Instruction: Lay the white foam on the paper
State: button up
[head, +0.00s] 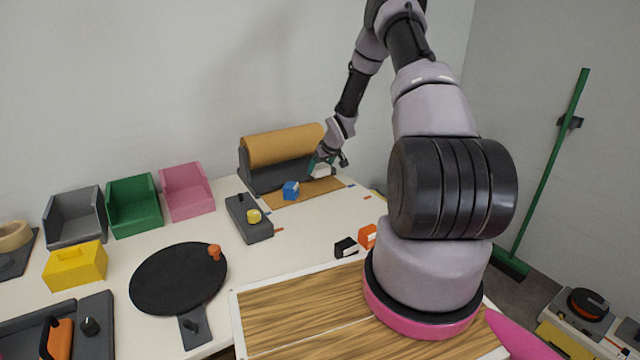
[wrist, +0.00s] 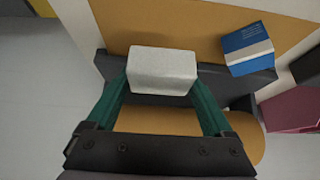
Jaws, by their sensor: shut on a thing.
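The white foam (wrist: 162,70) is a pale block held between the two green fingers of my gripper (wrist: 163,88) in the wrist view. In the head view my gripper (head: 326,162) is at the back of the table with the white foam (head: 320,170) at its tips. The paper also shows behind the foam in the wrist view (wrist: 190,22). I cannot tell whether the foam touches the paper.
A blue box (head: 291,190) stands on the paper, left of the foam. The paper roll (head: 284,146) in its dark holder (head: 262,181) stands just behind. A grey device with a yellow knob (head: 249,222) is at the left. Black (head: 346,247) and orange (head: 368,236) blocks lie in front.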

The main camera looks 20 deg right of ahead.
aim_at(322, 176)
jog(key=shift+f, duration=2.85)
jog(key=shift+f, duration=0.15)
jog(key=o, duration=1.2)
